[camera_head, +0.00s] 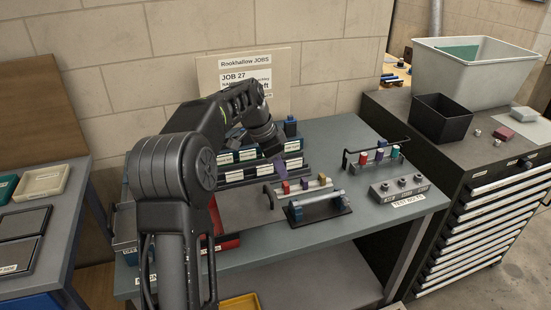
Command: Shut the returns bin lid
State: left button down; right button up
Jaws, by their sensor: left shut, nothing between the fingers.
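My left gripper (270,146) is above the back of the grey-green workbench (340,140), by the rows of labelled dark bins (236,176). Its fingers are small and partly lost against the dark bins; it is shut and empty. My left arm crosses the left part of the bench and hides much of it. I cannot make out a returns bin or its lid by label. A red part (226,243) and a blue-edged box (123,244) show partly beside my arm. My right gripper is not in view.
Racks with coloured pieces (303,187) and a grey block with knobs (398,188) stand on the bench. A large grey tub (475,85) and an open black bin (441,120) stand on the drawer cabinet at right. A job board (245,78) stands behind.

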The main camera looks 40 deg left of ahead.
pick_arm(q)
jog(key=f, duration=0.1)
jog(key=s+f+p, duration=0.1)
jog(key=f, duration=0.1)
jog(key=a+f+p, duration=0.1)
jog(key=shift+s+f, duration=0.15)
jog(key=shift+f, duration=0.05)
jog(key=shift+s+a+f, duration=0.1)
jog(key=shift+s+a, duration=0.05)
jog(key=shift+s, duration=0.15)
jog(key=shift+a+f, duration=0.1)
jog(key=shift+f, duration=0.05)
jog(key=shift+s, duration=0.1)
jog(key=shift+s+a, duration=0.15)
jog(key=b, duration=0.6)
send_over(223, 211)
jog(key=shift+w+f, duration=0.1)
jog(key=shift+w, duration=0.1)
jog(key=shift+s, duration=0.15)
